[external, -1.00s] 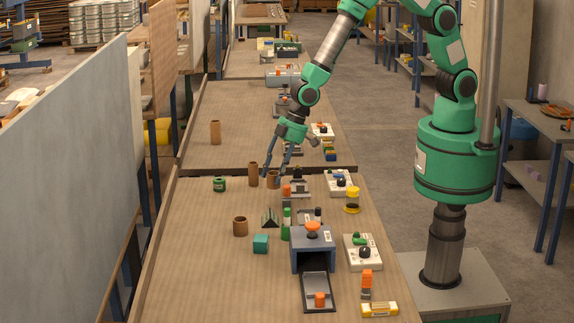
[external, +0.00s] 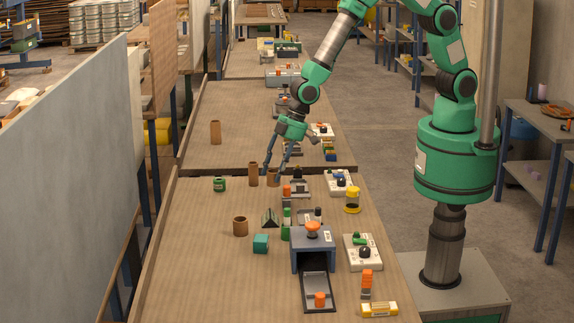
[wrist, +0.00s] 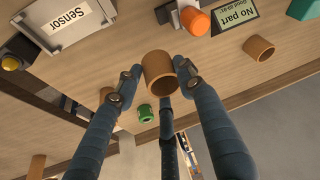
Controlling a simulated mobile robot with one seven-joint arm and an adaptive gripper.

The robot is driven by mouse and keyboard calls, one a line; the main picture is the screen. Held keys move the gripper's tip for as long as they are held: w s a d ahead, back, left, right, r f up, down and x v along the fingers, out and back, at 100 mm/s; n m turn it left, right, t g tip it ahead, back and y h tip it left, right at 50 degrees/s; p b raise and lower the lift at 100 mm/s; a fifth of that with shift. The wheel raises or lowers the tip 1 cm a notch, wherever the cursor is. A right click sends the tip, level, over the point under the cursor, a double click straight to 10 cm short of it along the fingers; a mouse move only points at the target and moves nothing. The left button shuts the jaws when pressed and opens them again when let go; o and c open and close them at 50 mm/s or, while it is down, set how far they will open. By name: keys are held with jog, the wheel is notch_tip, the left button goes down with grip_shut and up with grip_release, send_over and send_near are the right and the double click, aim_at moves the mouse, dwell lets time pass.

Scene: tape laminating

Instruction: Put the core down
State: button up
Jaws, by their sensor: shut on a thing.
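My gripper (external: 275,172) is at the far end of the near table, fingers pointing down. It is shut on a brown hollow core (external: 273,178), partly hidden by the fingers in the external view. In the wrist view the held core (wrist: 160,75) sits between the fingertips, its open end showing. I cannot tell whether its base touches the table. A similar brown core (external: 253,174) stands upright just left of it. A shorter brown core (external: 240,227) stands nearer, and another (external: 215,132) stands on the table behind.
A green spool (external: 219,184) is to the left. A grey device with an orange part (external: 297,188) and a "No part" sign (wrist: 241,12) are close by. A "Sensor" box (wrist: 66,20) shows in the wrist view. The near table's left side (external: 190,260) is clear.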

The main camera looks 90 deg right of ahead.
notch_tip(320, 180, up, 5)
jog(key=w+d+m+h, duration=0.1)
jog(key=w+d+m, duration=0.15)
jog(key=d, duration=0.75)
jog(key=w+d+m, duration=0.1)
jog(key=w+d, duration=0.2)
jog(key=d, duration=0.6)
jog(key=w+d+m+h+p, duration=0.1)
jog(key=d+m+h, duration=0.15)
jog(key=d, duration=1.75)
jog(key=shift+m+y, duration=0.3)
jog(key=shift+y, duration=0.25)
jog(key=f, duration=0.5)
jog(key=shift+w+a+f, duration=0.1)
jog(key=shift+a+f, duration=0.15)
jog(key=shift+a, duration=0.1)
jog(key=shift+w, duration=0.1)
jog(key=w, duration=0.5)
jog(key=w+d+f, duration=0.1)
jog(key=w, duration=0.4)
jog(key=w+d, duration=0.1)
jog(key=w, duration=0.4)
jog(key=shift+w+d+f, duration=0.25)
jog(key=shift+w, duration=0.05)
